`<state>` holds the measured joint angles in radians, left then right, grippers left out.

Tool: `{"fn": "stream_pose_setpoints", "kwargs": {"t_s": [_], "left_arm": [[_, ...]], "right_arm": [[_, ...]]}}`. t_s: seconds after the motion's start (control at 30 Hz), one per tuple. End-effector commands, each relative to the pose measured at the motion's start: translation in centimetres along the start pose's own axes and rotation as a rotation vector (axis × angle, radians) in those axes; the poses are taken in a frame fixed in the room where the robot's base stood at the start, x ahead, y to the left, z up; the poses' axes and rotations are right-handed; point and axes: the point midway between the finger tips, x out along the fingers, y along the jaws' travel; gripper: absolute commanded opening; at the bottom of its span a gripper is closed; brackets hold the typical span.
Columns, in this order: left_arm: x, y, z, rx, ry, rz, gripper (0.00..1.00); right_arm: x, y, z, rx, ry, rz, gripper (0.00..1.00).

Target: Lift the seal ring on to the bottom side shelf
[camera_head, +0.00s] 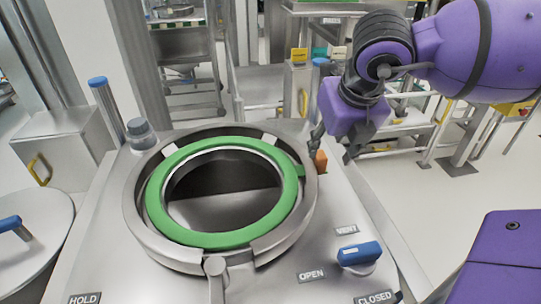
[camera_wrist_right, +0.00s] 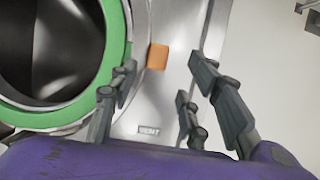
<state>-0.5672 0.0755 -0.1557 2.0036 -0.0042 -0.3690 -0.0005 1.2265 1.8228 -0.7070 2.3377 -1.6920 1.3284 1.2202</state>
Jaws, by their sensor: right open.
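The green seal ring (camera_head: 290,190) lies flat in the round metal rim of the opening in the machine top. Part of it shows at the left of the right wrist view (camera_wrist_right: 118,35). My right gripper (camera_head: 333,145) is open and empty, pointing down just beyond the ring's right side. In the right wrist view its fingers (camera_wrist_right: 163,72) are spread either side of a small orange block (camera_wrist_right: 158,56); I cannot tell whether they touch anything. My left gripper is not in view. A metal rack with shelves (camera_head: 188,100) stands behind; I cannot tell which shelf is the bottom side shelf.
The metal machine top (camera_head: 105,220) carries a blue-handled valve (camera_head: 358,254) at the front right and a grey knob (camera_head: 141,133) at the back left. A blue-capped post (camera_head: 105,110) stands behind it. A round lid (camera_head: 30,250) is at the left.

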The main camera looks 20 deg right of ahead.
Motion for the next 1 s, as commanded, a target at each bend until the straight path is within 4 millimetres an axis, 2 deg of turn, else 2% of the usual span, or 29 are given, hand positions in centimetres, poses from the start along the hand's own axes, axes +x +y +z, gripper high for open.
{"fn": "stream_pose_setpoints", "kwargs": {"t_s": [0.43, 0.53, 0.77, 1.0], "left_arm": [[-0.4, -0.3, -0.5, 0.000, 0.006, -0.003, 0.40], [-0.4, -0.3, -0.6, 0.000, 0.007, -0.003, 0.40], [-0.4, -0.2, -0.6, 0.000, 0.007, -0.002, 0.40], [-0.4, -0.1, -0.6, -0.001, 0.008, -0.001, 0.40]], "right_arm": [[5.9, 0.4, 0.3, 0.000, 0.000, 0.001, 0.44], [6.5, 0.4, 0.2, 0.000, 0.000, 0.001, 0.44], [6.7, 0.3, 0.2, 0.000, 0.000, 0.001, 0.44], [6.7, 0.3, 0.2, 0.000, 0.000, 0.001, 0.12]]}}
